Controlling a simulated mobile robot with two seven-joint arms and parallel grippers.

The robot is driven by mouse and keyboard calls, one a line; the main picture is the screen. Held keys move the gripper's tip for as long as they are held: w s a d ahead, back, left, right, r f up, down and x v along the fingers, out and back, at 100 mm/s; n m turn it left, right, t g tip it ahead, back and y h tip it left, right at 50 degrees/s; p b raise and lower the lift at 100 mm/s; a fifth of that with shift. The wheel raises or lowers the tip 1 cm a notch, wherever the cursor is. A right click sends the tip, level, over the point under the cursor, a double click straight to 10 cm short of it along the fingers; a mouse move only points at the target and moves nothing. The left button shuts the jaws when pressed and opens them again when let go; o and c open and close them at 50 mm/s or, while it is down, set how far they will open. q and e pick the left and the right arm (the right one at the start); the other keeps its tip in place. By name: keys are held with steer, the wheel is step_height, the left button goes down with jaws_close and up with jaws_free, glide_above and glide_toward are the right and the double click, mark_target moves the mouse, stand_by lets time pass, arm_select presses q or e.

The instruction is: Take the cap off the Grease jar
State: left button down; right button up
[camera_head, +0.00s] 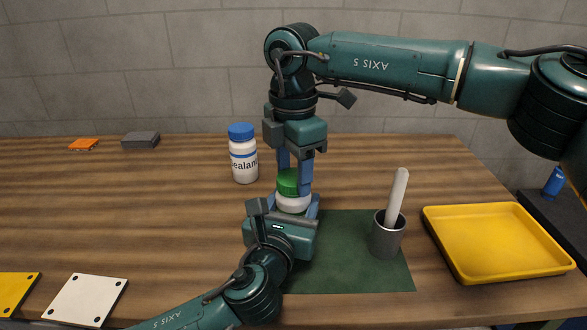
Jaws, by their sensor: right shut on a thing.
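A white jar (293,203) with a green cap (288,184) stands upright near the middle of the table, at the back edge of the green mat. Its label is not visible, and its lower part is hidden by my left gripper. My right gripper (293,186) comes down from above and is shut on the green cap, which sits at the top of the jar. My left gripper (292,205) reaches from the front, with a finger on each side of the white jar body; I cannot tell whether they press on it.
A white, blue-capped Sealant bottle (243,160) stands left of the jar. A grey cup (387,240) with a pale rod stands on the green mat (350,280). A yellow tray (490,273) lies right.

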steer(key=n, duration=0.6)
steer(key=shift+n, duration=0.3)
steer(key=n, duration=0.6)
steer(key=shift+n, duration=0.3)
steer(key=n, duration=1.7)
steer(key=shift+r, duration=0.1)
arm_select(q)
steer(key=shift+f, duration=0.1)
arm_select(e)
steer(key=n, duration=0.4)
steer(key=shift+n, duration=0.3)
steer(key=n, duration=0.6)
steer(key=shift+n, duration=0.4)
steer(key=shift+r, duration=0.2)
